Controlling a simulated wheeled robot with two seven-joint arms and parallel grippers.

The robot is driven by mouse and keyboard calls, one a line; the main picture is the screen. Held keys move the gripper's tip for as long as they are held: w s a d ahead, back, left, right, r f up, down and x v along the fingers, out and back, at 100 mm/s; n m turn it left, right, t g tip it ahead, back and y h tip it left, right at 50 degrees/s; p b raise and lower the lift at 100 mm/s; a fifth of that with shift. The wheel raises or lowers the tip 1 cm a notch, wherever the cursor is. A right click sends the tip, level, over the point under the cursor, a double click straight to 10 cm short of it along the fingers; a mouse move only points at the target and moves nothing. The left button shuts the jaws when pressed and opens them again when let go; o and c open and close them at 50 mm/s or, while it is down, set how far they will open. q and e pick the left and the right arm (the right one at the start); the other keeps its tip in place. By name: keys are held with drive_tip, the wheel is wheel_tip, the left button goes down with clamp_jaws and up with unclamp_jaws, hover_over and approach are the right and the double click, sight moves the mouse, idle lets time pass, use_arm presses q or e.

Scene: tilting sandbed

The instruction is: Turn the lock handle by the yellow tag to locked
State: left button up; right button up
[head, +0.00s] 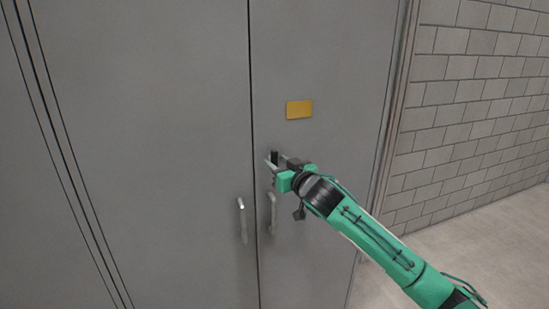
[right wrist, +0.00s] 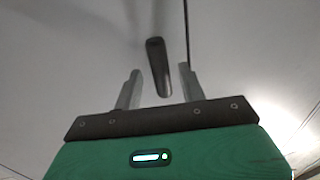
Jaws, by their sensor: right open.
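The yellow tag (head: 299,110) is a small plate on the right-hand grey door. The dark lock handle (head: 275,156) is below and left of it, near the seam between the doors, and stands roughly upright. My right gripper (head: 274,160) is at the handle and hides part of it. In the right wrist view the handle (right wrist: 158,66) shows as a dark, slightly tilted bar between the two open fingers (right wrist: 160,87); no clear contact shows. My left gripper is not in view.
Two silver pull handles, one on the left door (head: 241,220) and one on the right door (head: 272,213), are below the lock handle. A grey block wall (head: 470,100) stands to the right, with pale floor (head: 480,250) below it.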

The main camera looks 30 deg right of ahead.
drive_tip(key=shift+w, duration=1.1)
clamp_jaws()
drive_tip(key=shift+p, duration=0.3)
